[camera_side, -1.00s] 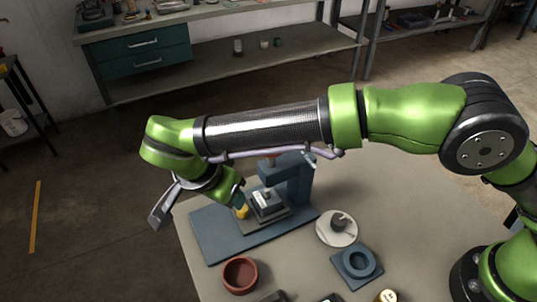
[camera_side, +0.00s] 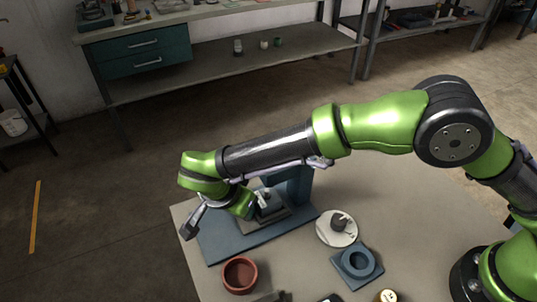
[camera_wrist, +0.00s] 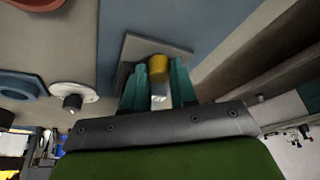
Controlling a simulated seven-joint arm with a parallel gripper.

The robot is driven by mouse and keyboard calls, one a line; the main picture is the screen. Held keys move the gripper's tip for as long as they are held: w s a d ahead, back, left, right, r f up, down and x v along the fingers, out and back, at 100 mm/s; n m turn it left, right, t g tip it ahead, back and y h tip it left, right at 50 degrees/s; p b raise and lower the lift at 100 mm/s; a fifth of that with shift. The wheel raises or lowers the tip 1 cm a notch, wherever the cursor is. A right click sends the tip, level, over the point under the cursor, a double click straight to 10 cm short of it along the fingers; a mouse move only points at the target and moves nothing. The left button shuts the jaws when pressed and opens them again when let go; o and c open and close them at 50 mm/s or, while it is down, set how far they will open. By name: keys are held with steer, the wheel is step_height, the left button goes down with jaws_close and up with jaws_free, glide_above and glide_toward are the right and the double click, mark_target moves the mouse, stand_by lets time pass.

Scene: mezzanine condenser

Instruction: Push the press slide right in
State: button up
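The press has a blue base plate (camera_side: 222,243) and a blue upright (camera_side: 292,186) behind it, partly under my arm. The grey press slide (camera_side: 268,206) sits on the base, with a pale part on top. In the wrist view, a yellow knob (camera_wrist: 158,68) shows at the slide's near end, over a grey plate (camera_wrist: 181,57). My gripper (camera_wrist: 158,80) has its two teal fingers apart, one on each side of the knob, with narrow gaps. In the side view my gripper (camera_side: 243,206) is low at the slide's left end and hides the knob.
A red-brown bowl (camera_side: 239,275), a white disc (camera_side: 336,241) with a dark knob, and a blue ring block (camera_side: 356,264) stand in front and right of the press. A workbench (camera_side: 235,84) is behind. The table's left edge is close to the press base.

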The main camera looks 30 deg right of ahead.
jaws_close()
steer(key=shift+d, duration=0.75)
steer(key=shift+o, duration=2.1)
jaws_free()
steer(key=shift+r, duration=0.1)
steer(key=shift+s+a+r, duration=0.1)
steer(key=shift+a+r, duration=0.1)
steer(key=shift+r, duration=0.15)
steer(key=v, duration=1.6)
